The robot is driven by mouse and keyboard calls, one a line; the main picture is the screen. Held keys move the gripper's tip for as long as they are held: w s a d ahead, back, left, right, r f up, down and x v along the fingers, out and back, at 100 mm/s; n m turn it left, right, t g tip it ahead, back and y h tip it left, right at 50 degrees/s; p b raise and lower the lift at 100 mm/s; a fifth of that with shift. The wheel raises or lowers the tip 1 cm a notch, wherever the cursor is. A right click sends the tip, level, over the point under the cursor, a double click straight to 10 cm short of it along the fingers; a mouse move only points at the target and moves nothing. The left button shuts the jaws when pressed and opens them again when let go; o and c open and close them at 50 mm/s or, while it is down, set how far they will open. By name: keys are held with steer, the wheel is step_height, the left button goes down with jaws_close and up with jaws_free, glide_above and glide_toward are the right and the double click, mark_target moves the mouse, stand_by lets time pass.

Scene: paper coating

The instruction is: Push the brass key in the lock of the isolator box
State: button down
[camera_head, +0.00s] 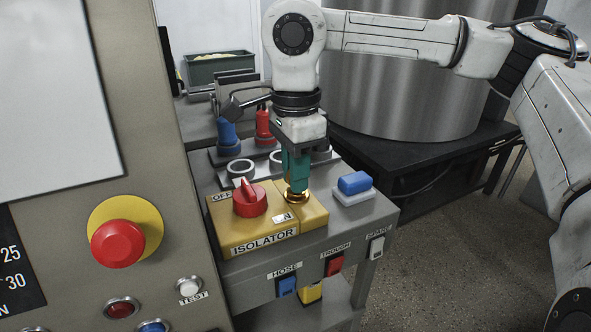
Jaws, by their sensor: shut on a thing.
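The yellow isolator box (240,237) sits on the grey bench and carries a red rotary knob (250,201) on its left part. The brass key (296,198) stands upright at the right part of the box top, with its gold collar at the box surface. How deep it sits in the lock is hidden. My gripper (297,178) points straight down over the right part of the box, its teal fingers shut on the top of the key.
A blue and white block (354,186) lies just right of the box. Blue (228,134) and red (264,125) handled items and empty grey rings (241,169) stand behind it. A control panel with a red emergency button (118,243) fills the left.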

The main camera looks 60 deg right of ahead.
steer(key=shift+f, duration=0.2)
steer(key=c, duration=1)
jaws_free()
step_height(320, 180, up, 11)
steer(key=shift+f+p, duration=0.1)
steer(key=shift+p, duration=1)
